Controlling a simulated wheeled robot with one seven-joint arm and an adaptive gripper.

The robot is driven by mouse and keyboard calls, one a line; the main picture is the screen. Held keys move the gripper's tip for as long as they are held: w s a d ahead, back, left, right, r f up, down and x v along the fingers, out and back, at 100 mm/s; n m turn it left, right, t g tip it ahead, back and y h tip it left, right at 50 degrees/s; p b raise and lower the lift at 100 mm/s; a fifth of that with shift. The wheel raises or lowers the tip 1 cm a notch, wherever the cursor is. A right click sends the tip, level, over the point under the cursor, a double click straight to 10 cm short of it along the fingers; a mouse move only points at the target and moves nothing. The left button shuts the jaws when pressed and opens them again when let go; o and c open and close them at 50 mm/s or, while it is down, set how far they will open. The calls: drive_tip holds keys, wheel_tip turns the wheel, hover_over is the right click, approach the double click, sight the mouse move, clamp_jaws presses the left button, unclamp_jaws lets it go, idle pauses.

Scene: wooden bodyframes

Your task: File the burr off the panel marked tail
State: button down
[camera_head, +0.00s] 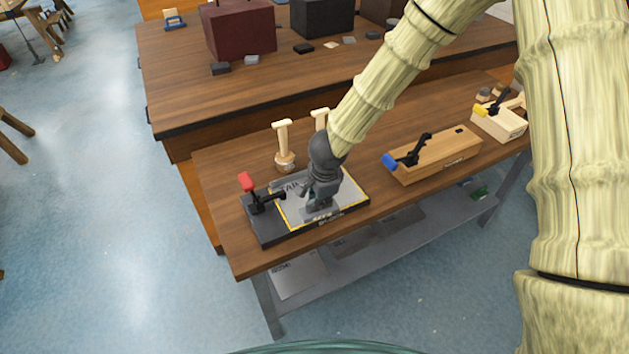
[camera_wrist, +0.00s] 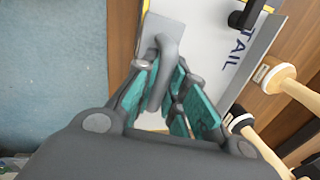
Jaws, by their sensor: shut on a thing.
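The grey panel (camera_head: 349,192) with a yellow edge lies on a dark fixture at the front left of the bench. The word TAIL is readable on the panel (camera_wrist: 203,48) in the wrist view. My gripper (camera_head: 318,198) is over the panel's front part. In the wrist view its teal fingers (camera_wrist: 172,88) are closed around the handle of a grey block-shaped tool (camera_wrist: 158,32). The tool's flat body lies at the panel's edge; whether it touches the panel I cannot tell. I cannot make out the burr.
A red-handled toggle clamp (camera_head: 247,182) stands at the fixture's left. Two wooden-handled tools (camera_head: 283,146) stand just behind the panel. A wooden block with a blue-tipped clamp (camera_head: 436,157) is to the right. Bare bench lies between it and the fixture.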

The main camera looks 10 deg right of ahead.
drive_tip(key=shift+s+a, duration=0.1)
drive_tip(key=shift+a, duration=0.3)
drive_tip(key=shift+s+r+p, duration=0.1)
drive_tip(key=shift+r+p, duration=0.25)
drive_tip(key=shift+p, duration=0.25)
wheel_tip(320, 180, up, 2)
drive_tip(key=shift+p, duration=0.4)
wheel_tip(320, 180, up, 6)
drive_tip(key=p, duration=0.6)
drive_tip(key=shift+f+p, duration=0.2)
drive_tip(key=shift+p, duration=0.1)
